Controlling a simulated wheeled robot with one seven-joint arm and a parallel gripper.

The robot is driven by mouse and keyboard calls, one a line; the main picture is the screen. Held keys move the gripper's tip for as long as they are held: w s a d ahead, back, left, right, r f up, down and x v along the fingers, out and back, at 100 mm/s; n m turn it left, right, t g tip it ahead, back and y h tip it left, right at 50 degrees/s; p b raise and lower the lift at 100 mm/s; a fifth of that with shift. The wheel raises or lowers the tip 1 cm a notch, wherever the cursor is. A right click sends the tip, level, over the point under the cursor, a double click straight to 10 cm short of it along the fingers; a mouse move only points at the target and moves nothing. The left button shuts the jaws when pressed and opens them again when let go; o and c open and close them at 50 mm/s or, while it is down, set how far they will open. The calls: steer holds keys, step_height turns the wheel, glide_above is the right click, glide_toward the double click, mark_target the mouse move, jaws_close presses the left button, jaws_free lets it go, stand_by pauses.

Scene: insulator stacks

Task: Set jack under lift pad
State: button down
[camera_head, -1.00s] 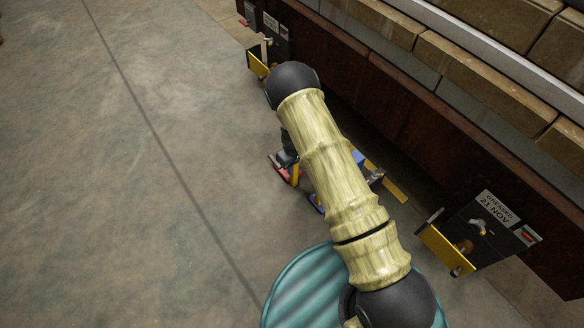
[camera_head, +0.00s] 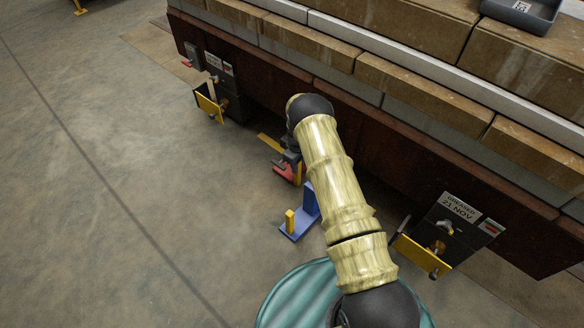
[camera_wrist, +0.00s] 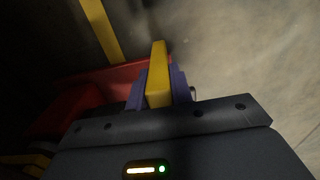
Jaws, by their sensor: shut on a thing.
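My gripper (camera_wrist: 158,88) is shut on the yellow upright grip (camera_wrist: 158,70) of a red jack (camera_wrist: 105,82), with bluish fingers on both sides of it. In the head view the red jack (camera_head: 288,172) shows in part, low at the dark edge of the stack's base (camera_head: 390,145). My gripper (camera_head: 291,155) there is mostly hidden by my wrist and arm. A yellow strip (camera_head: 270,143) lies just beyond the jack, and it also shows in the wrist view (camera_wrist: 100,28). I cannot make out a lift pad; the space under the base is dark.
A blue stand (camera_head: 309,200) with a yellow post is on the floor, left of my arm. Dark boxes with yellow plates hang on the base at left (camera_head: 211,104) and right (camera_head: 424,256). A grey tray (camera_head: 522,12) sits on top.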

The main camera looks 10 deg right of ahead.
steer(key=shift+w+d+r, duration=0.1)
steer(key=shift+w+d, duration=0.05)
steer(key=shift+w, duration=0.1)
steer(key=c, duration=1.2)
jaws_free()
steer(key=shift+d, duration=0.35)
steer(key=shift+c, duration=0.2)
steer(key=shift+s+a, duration=0.1)
steer(key=shift+a, duration=0.1)
steer(key=shift+a, duration=0.1)
step_height(320, 180, up, 17)
steer(key=p, duration=0.9)
steer(key=shift+r, duration=0.15)
